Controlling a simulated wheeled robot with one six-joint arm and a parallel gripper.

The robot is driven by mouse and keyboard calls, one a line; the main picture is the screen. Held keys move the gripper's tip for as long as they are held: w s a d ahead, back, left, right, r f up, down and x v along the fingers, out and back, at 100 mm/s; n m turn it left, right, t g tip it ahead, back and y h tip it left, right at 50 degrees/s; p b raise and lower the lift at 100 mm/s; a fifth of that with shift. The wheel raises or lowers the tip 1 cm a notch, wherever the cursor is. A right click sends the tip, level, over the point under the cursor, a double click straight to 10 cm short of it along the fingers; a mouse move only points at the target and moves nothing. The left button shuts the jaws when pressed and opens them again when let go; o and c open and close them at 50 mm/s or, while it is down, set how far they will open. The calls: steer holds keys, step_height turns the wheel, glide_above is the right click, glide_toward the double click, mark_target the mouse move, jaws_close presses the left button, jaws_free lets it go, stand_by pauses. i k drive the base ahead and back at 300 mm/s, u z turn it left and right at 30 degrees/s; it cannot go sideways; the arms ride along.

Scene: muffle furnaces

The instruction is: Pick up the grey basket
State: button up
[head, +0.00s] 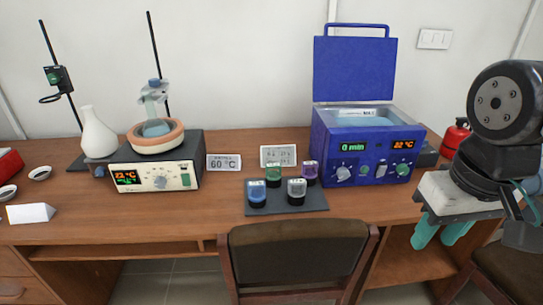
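The grey basket (296,191) is a small round container with a dark lower part. It stands upright at the front right of a dark mat (286,209) on the wooden bench. A green one (273,174) and a purple one (310,172) stand behind it, and a blue one (257,193) stands to its left. My gripper (442,236) is at the right, well apart from the basket, in front of the bench edge. Its two teal fingers point down with a gap between them, and nothing shows between them.
A blue bath (345,150) with a raised lid stands behind and right of the mat. A hotplate (155,178) with a flask is to the left, with a white vase (98,134) beside it. A chair (298,250) stands at the front edge. A red bottle (455,137) is at the right.

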mark_target(296, 195)
steer(key=z, duration=0.05)
steer(key=k, duration=1.05)
steer(key=u, duration=0.7)
steer(key=i, duration=1.4)
steer(key=z, duration=0.65)
